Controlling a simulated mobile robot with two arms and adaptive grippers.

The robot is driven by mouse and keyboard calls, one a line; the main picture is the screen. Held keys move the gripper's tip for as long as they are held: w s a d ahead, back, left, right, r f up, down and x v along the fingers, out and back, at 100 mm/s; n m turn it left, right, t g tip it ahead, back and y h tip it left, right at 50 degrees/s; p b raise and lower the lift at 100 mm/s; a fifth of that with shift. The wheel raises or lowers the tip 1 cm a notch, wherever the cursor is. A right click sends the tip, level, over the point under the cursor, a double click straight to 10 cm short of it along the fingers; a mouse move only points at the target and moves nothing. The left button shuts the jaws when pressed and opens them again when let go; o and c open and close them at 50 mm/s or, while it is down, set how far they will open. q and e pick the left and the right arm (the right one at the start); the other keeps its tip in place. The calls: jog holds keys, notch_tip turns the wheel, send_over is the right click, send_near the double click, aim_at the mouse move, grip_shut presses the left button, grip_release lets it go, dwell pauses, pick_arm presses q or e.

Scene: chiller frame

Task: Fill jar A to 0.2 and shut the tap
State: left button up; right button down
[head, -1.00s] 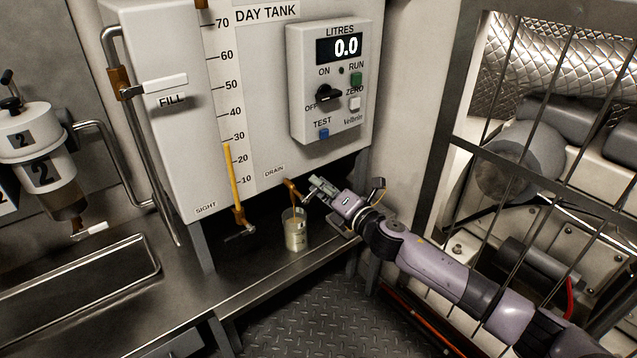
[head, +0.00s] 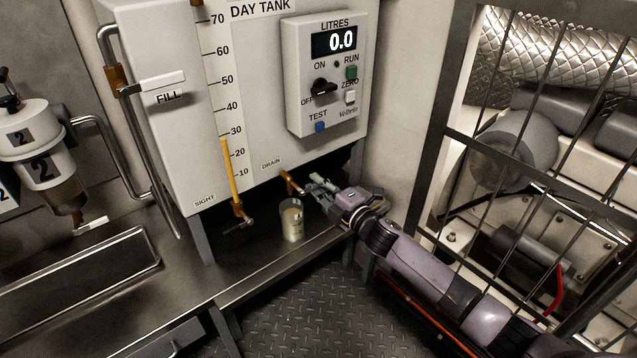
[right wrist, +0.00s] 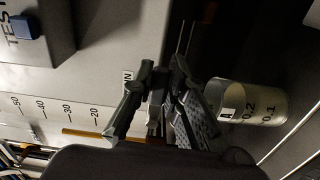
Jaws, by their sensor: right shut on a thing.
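Jar A (head: 292,222) is a small clear jar standing upright on the steel bench under the drain tap. In the right wrist view the jar (right wrist: 262,103) shows its A label and the marks 0.1 and 0.2; I cannot read the liquid level surely. The brass drain tap (head: 291,183) comes out of the lower front of the day tank (head: 180,160), and no stream shows below it. My right gripper (head: 316,187) is at the tap, right of its spout, shut on what seems to be its lever, mostly hidden by the fingers. My left gripper is out of view.
The control box (head: 325,100) reads 0.0 litres. The yellow sight gauge (head: 229,170) has its own small tap left of the jar. A filter bowl (head: 45,165) and trough are at left, a barred guard (head: 445,135) at right.

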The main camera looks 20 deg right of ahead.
jog(key=shift+f, duration=0.3)
jog(key=c, duration=1.6)
grip_release()
jog(key=shift+r, duration=0.1)
jog(key=v, duration=1.2)
